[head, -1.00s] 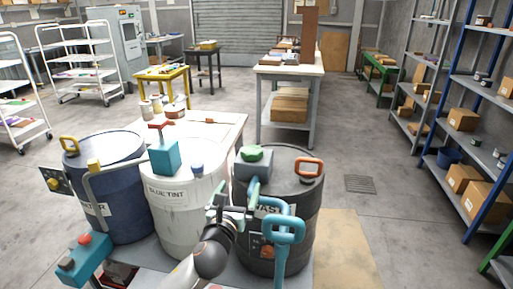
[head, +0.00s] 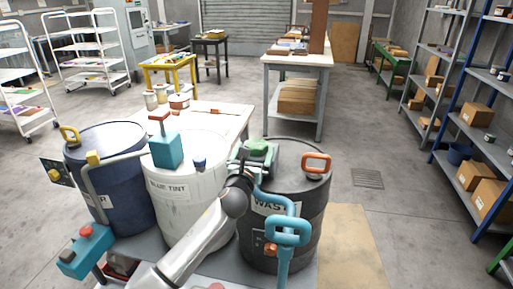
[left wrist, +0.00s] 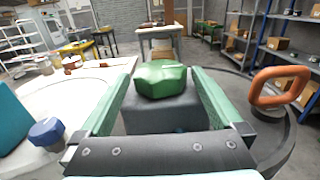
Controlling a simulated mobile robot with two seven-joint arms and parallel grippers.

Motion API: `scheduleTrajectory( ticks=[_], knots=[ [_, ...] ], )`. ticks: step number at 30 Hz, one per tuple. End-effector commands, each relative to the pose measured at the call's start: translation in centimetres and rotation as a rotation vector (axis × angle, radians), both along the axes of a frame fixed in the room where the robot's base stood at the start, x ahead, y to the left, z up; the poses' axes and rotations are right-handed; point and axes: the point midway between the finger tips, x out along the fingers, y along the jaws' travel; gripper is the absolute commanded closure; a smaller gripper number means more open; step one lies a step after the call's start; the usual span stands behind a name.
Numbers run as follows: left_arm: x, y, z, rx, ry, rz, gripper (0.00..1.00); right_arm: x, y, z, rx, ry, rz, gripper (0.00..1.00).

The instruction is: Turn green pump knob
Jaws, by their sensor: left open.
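The green pump knob (head: 257,146) sits on a grey pump block on top of the black drum labelled WASTE (head: 285,225). In the left wrist view the knob (left wrist: 160,78) is a faceted green cap, centred ahead between two green-padded fingers. My left gripper (head: 256,155) is open at the knob, with a finger on either side of it and gaps showing on both sides. The left wrist view shows the left gripper (left wrist: 158,92) from behind, with the grey block (left wrist: 160,112) below the knob. My right gripper is not seen.
An orange handle (head: 317,163) stands on the same drum, right of the knob. A teal pipe handle (head: 288,232) rises in front. A white BLUE TINT drum (head: 185,205) with a teal block (head: 167,150) and a blue drum (head: 110,180) stand left.

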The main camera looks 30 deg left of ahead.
Motion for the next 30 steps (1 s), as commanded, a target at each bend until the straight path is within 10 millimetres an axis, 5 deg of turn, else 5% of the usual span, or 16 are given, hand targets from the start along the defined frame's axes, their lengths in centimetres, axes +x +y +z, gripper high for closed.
scheduleTrajectory(
  ticks=[7,18,30],
  knots=[
    [2.1,0.5,-0.1,0.0,0.001,0.0,0.0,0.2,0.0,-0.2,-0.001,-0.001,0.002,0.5],
    [2.4,0.6,0.0,0.0,0.0,0.0,0.0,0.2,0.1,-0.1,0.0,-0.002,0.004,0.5],
    [2.4,0.6,0.0,0.0,0.001,0.0,0.45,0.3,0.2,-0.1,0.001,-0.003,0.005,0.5]
  ],
)
